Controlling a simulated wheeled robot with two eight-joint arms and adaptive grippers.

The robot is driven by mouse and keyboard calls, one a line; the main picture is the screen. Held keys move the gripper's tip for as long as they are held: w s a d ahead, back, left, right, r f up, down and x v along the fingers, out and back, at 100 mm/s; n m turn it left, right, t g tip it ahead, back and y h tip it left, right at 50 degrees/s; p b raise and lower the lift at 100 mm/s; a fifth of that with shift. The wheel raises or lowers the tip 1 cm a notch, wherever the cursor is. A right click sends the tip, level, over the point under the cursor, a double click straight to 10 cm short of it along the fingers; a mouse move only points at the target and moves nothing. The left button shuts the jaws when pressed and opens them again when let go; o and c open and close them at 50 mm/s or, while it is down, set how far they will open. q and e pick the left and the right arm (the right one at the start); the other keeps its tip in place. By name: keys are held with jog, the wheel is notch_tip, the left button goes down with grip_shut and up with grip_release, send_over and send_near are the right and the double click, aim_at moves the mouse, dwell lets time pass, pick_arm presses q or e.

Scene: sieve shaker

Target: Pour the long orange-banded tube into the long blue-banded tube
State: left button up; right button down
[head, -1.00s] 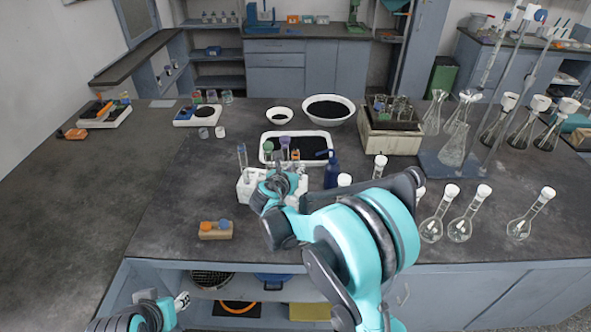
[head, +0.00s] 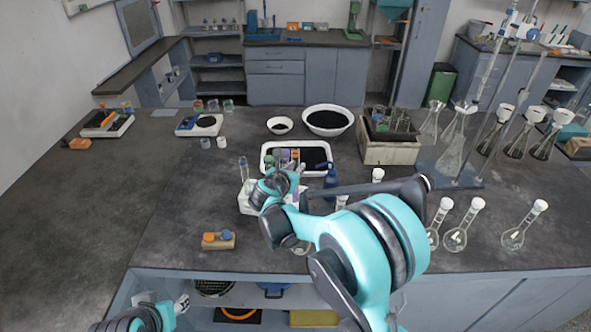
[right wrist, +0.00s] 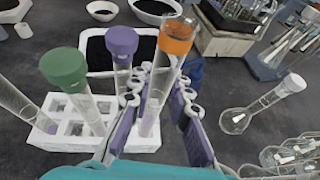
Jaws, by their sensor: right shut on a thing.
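The orange-banded tube (right wrist: 160,80) stands between the fingers of my right gripper (right wrist: 158,115), which is shut on it. Its orange top also shows in the head view (head: 295,153). Its lower end is close to the white rack (right wrist: 60,143); I cannot tell whether it is clear of its hole. A purple-topped tube (right wrist: 122,60) and a green-topped tube (right wrist: 75,85) stand in the rack. Another clear tube (right wrist: 22,105) stands at the rack's left, its top cut off; it shows in the head view (head: 243,168), its band unclear. My left gripper (head: 182,303) is low at bottom left, its fingers too small to read.
A white tray of black grains (head: 318,158) lies behind the rack, with a blue bottle (head: 330,178) at its right. Round flasks (head: 456,238) stand to the right. A small block with orange and blue tops (head: 218,240) lies in front.

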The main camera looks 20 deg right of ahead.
aim_at(294, 155)
jog(key=shift+r+p, duration=1.75)
jog(key=shift+r, duration=0.95)
